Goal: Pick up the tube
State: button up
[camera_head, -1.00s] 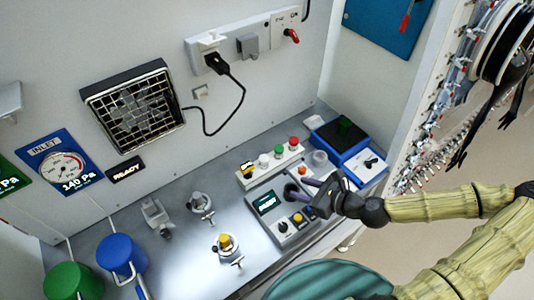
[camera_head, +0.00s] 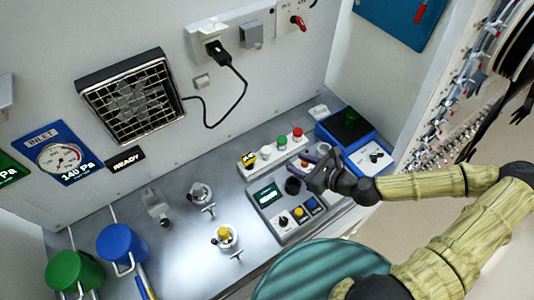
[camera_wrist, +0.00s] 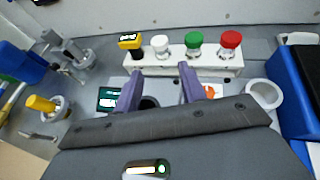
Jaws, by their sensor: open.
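The same rack (camera_head: 272,155) shows in the head view. I cannot tell which tube the task means. My gripper (camera_wrist: 160,76) is open and empty, with purple fingers apart and pointing toward the rack. In the head view my gripper (camera_head: 305,166) is over the device beside the rack.
A grey device with a green screen (camera_head: 265,195), knobs and a dark round well (camera_wrist: 149,102) lies below my gripper. A white cup (camera_wrist: 264,93) and a blue device (camera_head: 348,135) stand to the right. Metal holders (camera_head: 201,193) and blue (camera_head: 121,247) and green containers (camera_head: 73,275) stand left.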

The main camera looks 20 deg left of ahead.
jog(key=p, duration=0.2)
send_near(269, 152)
jog(key=x, duration=0.4)
jog(key=shift+w+a+f, duration=0.1)
jog(key=shift+w+a, duration=0.05)
jog(key=shift+a, duration=0.15)
jog(key=shift+w+a+f, duration=0.3)
jog(key=shift+s, duration=0.1)
jog(key=p+x, duration=0.2)
jog(key=x, duration=0.3)
jog(key=shift+r, duration=0.1)
jog(key=shift+a+f, duration=0.25)
jog(key=shift+a, duration=0.1)
jog(key=shift+c, duration=0.4)
jog(key=c, duration=0.6)
